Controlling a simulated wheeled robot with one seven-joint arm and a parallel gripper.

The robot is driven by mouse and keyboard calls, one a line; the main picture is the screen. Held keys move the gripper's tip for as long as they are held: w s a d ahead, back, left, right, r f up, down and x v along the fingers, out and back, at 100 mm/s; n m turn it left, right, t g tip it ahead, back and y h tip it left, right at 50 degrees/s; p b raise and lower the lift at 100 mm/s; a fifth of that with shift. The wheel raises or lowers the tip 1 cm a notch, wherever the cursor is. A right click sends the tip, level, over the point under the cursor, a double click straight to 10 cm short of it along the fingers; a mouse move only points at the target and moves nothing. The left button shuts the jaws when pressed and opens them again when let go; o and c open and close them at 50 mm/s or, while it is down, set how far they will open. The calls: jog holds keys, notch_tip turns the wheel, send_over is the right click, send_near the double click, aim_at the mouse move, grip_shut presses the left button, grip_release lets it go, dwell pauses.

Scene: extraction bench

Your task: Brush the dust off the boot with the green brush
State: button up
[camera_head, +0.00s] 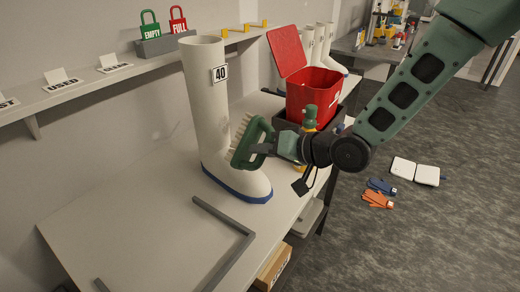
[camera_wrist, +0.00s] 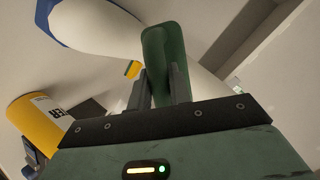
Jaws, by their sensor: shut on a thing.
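The boot (camera_head: 208,115) is tall and off-white with a blue sole and a "40" label. It stands upright on the bench, and part of it shows at the top of the wrist view (camera_wrist: 98,27). The green brush (camera_head: 247,142) has pale bristles that face the boot's lower shaft; I cannot tell whether they touch it. My gripper (camera_head: 276,146) is shut on the brush, to the right of the boot. In the wrist view the green brush (camera_wrist: 163,60) stands between the two fingers (camera_wrist: 160,92). No dust can be made out on the boot.
A red bin (camera_head: 312,97) with its lid up stands behind my gripper, with a green-topped bottle (camera_head: 309,118) close by. A dark angled frame (camera_head: 228,230) lies on the front of the bench (camera_head: 130,215). A shelf (camera_head: 110,72) with labels and padlocks runs along the wall.

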aim_at(251, 142)
jog(key=shift+w+a+b, duration=0.3)
jog(key=shift+w+a, duration=1.45)
jog(key=shift+a, duration=0.15)
jog(key=shift+w+a, duration=0.65)
jog(key=shift+a, duration=0.05)
jog(key=shift+w+d+r+p, duration=0.1)
jog(key=shift+w+d+p, duration=0.65)
jog(key=shift+w+d, duration=0.25)
jog(key=shift+w+d+p, duration=0.35)
jog(key=shift+w+d, duration=0.05)
jog(key=shift+w, duration=0.05)
